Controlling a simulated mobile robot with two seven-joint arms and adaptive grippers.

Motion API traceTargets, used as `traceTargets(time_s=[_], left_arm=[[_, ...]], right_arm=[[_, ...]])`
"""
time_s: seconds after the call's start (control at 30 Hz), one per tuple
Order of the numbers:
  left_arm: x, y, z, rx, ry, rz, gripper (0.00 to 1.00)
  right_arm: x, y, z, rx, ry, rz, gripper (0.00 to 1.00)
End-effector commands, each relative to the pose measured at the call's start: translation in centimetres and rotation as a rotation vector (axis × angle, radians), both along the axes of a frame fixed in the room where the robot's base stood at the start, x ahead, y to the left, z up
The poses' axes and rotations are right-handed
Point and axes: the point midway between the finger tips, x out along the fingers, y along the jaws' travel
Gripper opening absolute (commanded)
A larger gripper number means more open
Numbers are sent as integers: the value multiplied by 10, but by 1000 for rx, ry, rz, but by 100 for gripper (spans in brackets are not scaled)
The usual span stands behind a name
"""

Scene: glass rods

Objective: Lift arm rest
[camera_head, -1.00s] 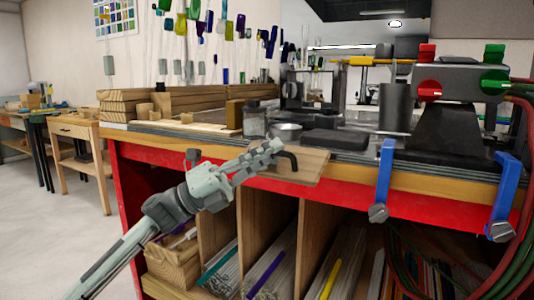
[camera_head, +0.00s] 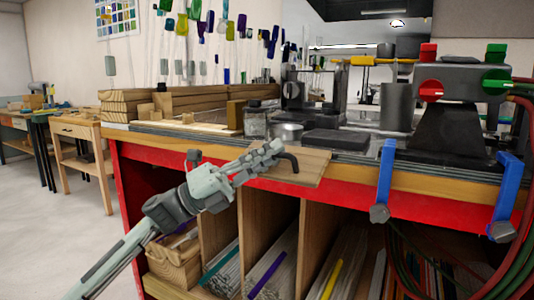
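The arm rest seems to be the flat wooden board (camera_head: 310,167) that juts out from the front edge of the workbench. A bent black piece (camera_head: 291,160) shows at its left part. My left gripper (camera_head: 274,150) comes in from the lower left, and its tip is in front of the board's left end, beside the black piece. It hides part of the board. I cannot tell whether the fingers touch the board or how far they are apart. My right gripper is not in view.
Blue clamps (camera_head: 384,180) hang over the bench's front edge on the right, near red and green hoses (camera_head: 520,220). A grey burner (camera_head: 450,85) stands above them. Shelves with glass rods (camera_head: 225,270) lie below. Floor at left (camera_head: 40,230) is clear.

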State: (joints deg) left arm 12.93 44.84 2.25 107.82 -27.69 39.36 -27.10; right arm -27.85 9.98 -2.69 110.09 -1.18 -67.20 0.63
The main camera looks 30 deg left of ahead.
Motion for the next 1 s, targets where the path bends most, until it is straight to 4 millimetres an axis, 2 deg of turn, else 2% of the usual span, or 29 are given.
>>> traceTargets(time_s=[0.03,1.0], left_arm=[[-1,3,9,-12,-11,5,19],[-47,50,-5,-4,-6,-1,19]], right_arm=[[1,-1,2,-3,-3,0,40],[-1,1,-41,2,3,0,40]])
